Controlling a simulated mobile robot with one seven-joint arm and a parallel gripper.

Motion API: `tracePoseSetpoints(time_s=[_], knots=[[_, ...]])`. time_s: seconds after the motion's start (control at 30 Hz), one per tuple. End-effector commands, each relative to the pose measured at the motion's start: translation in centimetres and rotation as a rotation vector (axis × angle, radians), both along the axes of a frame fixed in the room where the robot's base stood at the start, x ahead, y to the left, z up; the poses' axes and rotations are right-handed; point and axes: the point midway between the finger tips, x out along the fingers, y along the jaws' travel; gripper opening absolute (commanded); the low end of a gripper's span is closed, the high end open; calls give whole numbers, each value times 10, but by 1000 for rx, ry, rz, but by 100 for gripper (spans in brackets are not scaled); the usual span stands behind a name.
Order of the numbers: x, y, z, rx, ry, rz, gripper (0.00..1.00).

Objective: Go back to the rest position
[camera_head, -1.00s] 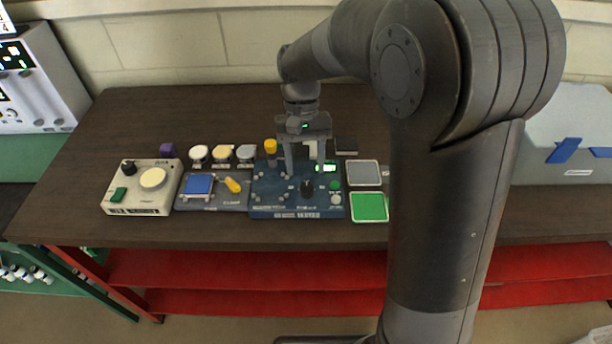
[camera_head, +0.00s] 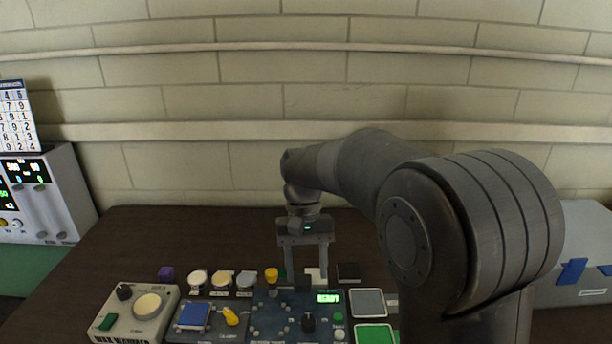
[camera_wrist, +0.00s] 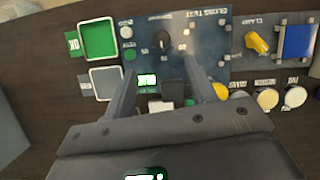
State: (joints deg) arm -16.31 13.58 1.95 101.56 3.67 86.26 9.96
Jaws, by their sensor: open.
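My gripper (camera_head: 306,268) is open, with its two fingers pointing down above the back part of the dark blue gloss test panel (camera_head: 270,318). In the wrist view the fingers (camera_wrist: 163,90) stand apart over the panel's display edge. A white piece and a dark block (camera_wrist: 160,105) show between and below the fingers. I cannot tell whether they touch the fingers. The panel has a lit green display (camera_head: 328,297), a black knob (camera_head: 308,321) and round buttons.
To the left stand a blue-pad clamp unit (camera_head: 194,317) with a yellow lever and a cream wax warmer (camera_head: 136,315). Several round pots (camera_head: 222,279) and a purple block (camera_head: 166,273) sit behind. Grey (camera_head: 368,302) and green (camera_head: 374,335) square trays lie right. A wall rises behind the table.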

Motion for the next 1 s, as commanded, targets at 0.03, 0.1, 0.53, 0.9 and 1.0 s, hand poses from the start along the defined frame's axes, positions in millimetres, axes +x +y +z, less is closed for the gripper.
tracePoseSetpoints(time_s=[0.03, 0.1, 0.53, 0.9, 1.0], knots=[[-3, -5, 4, 3, -17, -5, 52], [-9, -13, 11, 13, -51, -12, 52], [-75, -82, 52, 67, -384, -69, 52], [-138, -128, 57, 72, -678, -107, 52], [-153, -137, 55, 68, -750, -112, 52]])
